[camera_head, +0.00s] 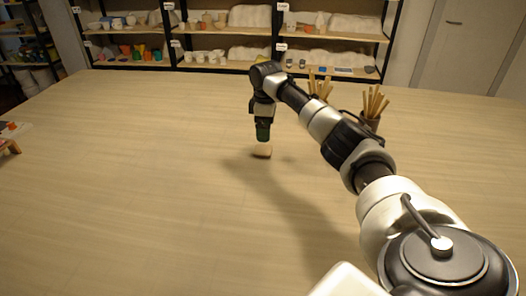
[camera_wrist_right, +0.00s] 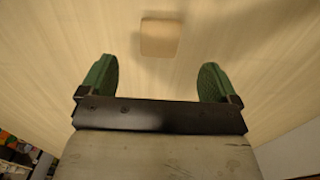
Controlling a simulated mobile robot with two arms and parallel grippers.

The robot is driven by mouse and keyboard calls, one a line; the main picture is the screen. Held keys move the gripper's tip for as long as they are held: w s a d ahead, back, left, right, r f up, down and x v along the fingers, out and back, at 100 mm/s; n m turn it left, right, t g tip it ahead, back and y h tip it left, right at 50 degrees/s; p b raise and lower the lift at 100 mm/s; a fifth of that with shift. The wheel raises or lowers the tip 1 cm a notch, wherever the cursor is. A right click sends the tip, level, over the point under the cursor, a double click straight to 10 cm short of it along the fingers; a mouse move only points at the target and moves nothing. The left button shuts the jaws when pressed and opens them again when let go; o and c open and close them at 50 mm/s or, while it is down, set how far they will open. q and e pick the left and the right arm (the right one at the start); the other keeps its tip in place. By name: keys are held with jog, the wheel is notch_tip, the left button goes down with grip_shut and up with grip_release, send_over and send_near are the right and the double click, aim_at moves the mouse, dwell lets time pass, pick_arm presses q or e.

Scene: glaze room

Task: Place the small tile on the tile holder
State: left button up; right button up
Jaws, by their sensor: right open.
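A small pale tan tile (camera_head: 261,151) lies on the wooden table, just below my right gripper (camera_head: 263,138). In the right wrist view the tile (camera_wrist_right: 159,38) is a rounded square, centred ahead of the gap between the green fingers. My right gripper (camera_wrist_right: 158,72) is open and empty, its fingers wide apart, and it points down in the head view. The tile is apart from both fingers. I cannot clearly pick out a tile holder; a wooden object with coloured pieces (camera_head: 10,136) is cut off at the left edge. My left gripper is not in view.
Two holders with wooden sticks stand behind my right arm, one at the right (camera_head: 371,119) and one partly hidden (camera_head: 320,86). Shelves of pottery (camera_head: 225,65) stand beyond the table's far edge. The table's left and middle (camera_head: 120,160) are clear.

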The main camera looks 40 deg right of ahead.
aim_at(265, 149)
notch_tip(265, 149, down, 2)
jog(key=shift+w+f, duration=0.1)
jog(key=shift+f, duration=0.7)
notch_tip(265, 149, down, 4)
jog(key=shift+a+r+p, duration=0.1)
jog(key=shift+r+p, duration=0.1)
jog(key=shift+p, duration=0.45)
jog(key=shift+f, duration=0.4)
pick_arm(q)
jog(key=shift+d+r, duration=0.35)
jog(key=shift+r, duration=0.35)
pick_arm(e)
jog(key=c, duration=1.1)
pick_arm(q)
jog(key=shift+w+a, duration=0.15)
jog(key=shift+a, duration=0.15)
